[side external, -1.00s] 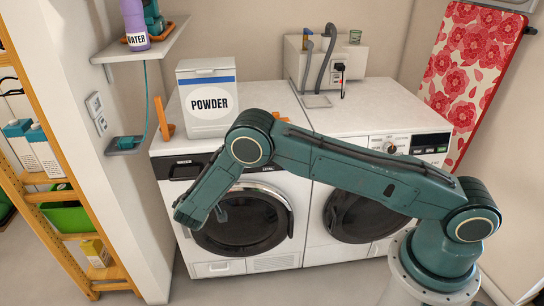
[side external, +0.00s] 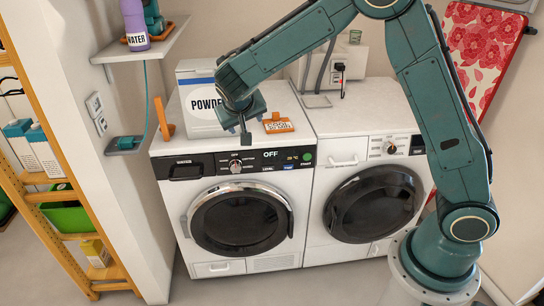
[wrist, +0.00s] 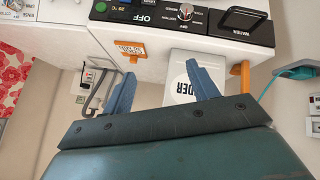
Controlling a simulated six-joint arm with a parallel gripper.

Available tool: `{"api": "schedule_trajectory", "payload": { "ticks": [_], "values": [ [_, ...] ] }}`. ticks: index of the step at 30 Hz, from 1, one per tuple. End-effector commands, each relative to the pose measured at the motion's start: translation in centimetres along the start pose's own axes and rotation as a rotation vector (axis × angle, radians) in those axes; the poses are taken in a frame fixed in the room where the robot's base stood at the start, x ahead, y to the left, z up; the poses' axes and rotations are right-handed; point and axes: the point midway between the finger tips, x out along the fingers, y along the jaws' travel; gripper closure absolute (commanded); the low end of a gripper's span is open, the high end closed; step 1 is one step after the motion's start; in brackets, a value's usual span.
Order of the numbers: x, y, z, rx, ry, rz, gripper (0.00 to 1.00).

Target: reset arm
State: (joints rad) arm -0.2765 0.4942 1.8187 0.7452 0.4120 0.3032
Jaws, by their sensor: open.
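My gripper (side external: 245,132) is open and empty, hanging above the front top edge of the left washing machine (side external: 222,256), in front of the white POWDER box (side external: 196,112). In the wrist view, which looks upside down, the two blue-green fingers (wrist: 163,88) are spread apart with nothing between their tips. The POWDER box (wrist: 178,92) shows behind and between them. My arm is raised and bent, hiding part of the box in the side view. The left machine's display (side external: 271,154) reads OFF.
An orange label plate (side external: 278,124) stands on the left machine, right of my gripper. The right machine (side external: 340,246) stands beside it. A shelf (side external: 150,45) with a purple WATER bottle (side external: 134,22) is at upper left.

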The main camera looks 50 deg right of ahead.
Motion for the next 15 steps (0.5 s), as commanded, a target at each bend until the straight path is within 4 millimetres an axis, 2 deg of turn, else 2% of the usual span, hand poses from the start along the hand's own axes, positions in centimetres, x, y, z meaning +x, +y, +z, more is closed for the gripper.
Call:
{"api": "schedule_trajectory", "payload": {
  "ticks": [1,8,15],
  "values": [
    [-1.0,0.9,-0.1,0.003,-0.010,-0.019,0.41],
    [-4.9,4.2,0.6,-0.011,-0.055,-0.107,0.41],
    [-8.8,7.6,2.1,-0.038,-0.090,-0.197,0.41]
  ]
}}
